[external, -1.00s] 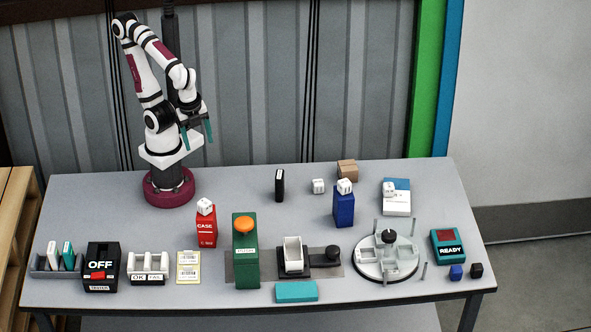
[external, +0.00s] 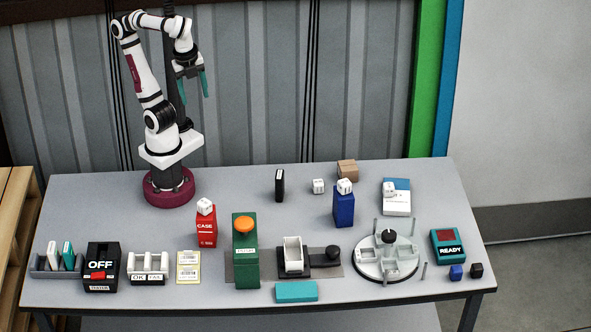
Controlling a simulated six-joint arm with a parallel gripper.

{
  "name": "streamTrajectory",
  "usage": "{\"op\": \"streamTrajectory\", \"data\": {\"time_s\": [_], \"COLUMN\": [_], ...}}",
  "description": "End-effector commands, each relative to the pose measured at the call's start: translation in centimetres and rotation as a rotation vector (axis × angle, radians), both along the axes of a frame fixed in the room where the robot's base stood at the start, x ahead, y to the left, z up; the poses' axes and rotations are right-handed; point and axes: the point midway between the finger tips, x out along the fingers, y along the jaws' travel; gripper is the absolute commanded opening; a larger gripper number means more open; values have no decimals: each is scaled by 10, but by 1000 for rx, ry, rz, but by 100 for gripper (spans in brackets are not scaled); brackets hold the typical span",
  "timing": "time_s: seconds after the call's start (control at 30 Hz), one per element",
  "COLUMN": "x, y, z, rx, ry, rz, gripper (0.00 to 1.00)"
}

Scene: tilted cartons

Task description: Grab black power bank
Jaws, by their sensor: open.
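The black power bank is most likely the slim black upright block (external: 280,184) standing alone near the back middle of the table, with a pale edge on its right side. My gripper (external: 192,86) is open and empty, with teal fingers pointing down. It is high above the table's back left, up and to the left of the black block and well apart from it.
A white cube (external: 318,186), a blue box (external: 344,208) with a cube on top and a cardboard box (external: 347,170) stand right of the black block. A red case (external: 206,230) and a green press (external: 245,250) stand in front. The table (external: 240,185) is bare left of the block.

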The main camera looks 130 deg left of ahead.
Motion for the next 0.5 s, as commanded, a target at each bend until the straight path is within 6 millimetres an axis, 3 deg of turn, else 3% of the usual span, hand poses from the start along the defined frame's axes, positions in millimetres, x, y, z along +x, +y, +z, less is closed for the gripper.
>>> {"op": "streamTrajectory", "data": {"time_s": [0.03,0.07,0.3,0.5], "x": [2,8,76,141], "y": [0,6,62,99], "z": [22,26,35,32], "rx": [0,26,292,488], "ry": [-4,35,384,673], "rz": [-1,-10,-138,-253], "gripper": [65,65,65,65]}}
